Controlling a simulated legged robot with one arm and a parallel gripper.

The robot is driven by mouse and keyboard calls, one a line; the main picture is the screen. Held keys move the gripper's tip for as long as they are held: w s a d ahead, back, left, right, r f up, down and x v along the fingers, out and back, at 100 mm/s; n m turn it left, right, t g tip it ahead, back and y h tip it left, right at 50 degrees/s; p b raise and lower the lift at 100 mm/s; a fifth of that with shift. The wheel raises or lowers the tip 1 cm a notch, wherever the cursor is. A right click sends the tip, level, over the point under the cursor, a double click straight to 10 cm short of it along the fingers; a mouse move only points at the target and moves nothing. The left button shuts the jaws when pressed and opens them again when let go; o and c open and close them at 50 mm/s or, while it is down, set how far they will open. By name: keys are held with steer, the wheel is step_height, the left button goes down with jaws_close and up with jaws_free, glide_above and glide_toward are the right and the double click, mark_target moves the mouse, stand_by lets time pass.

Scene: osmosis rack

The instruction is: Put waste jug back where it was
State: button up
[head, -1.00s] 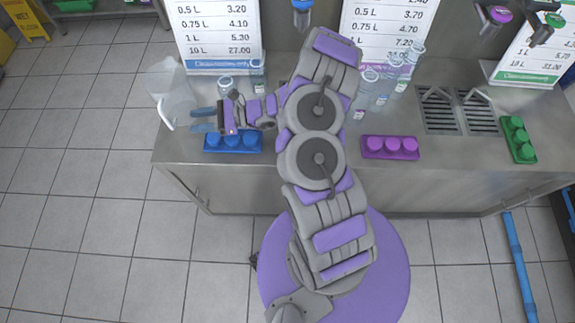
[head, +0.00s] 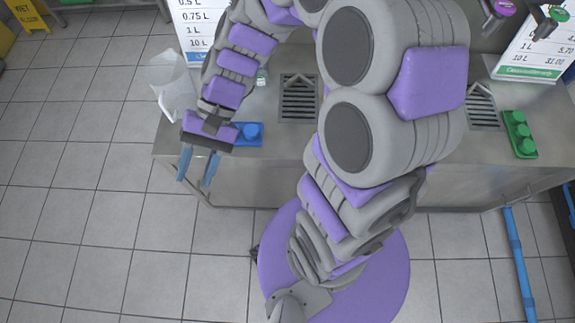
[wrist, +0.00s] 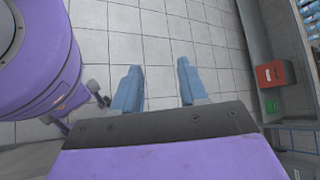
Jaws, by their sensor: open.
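The waste jug (head: 172,84) is a clear, translucent jug with a white handle. In the head view it stands at the left end of the steel counter (head: 262,168). My gripper (head: 197,181) is open and empty, in front of the counter's left front edge and apart from the jug. Its two blue fingers point down toward the floor. In the wrist view the open fingers (wrist: 157,90) show bare floor tiles between them, and the jug is not in that view.
A blue cap tray (head: 250,133) sits by the counter's front edge, partly behind my gripper. A drain grate (head: 298,98) lies to its right. A green tray (head: 520,135) is at the far right. My arm hides the counter's middle.

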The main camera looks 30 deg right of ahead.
steer(key=s+d+r+n+t+h, duration=0.2)
steer(key=s+d+h, duration=0.7)
steer(key=d, duration=0.6)
steer(key=shift+s+d+n+t, duration=0.2)
steer(key=shift+s+n+t, duration=0.65)
steer(key=shift+s, duration=0.25)
steer(key=shift+r, duration=0.1)
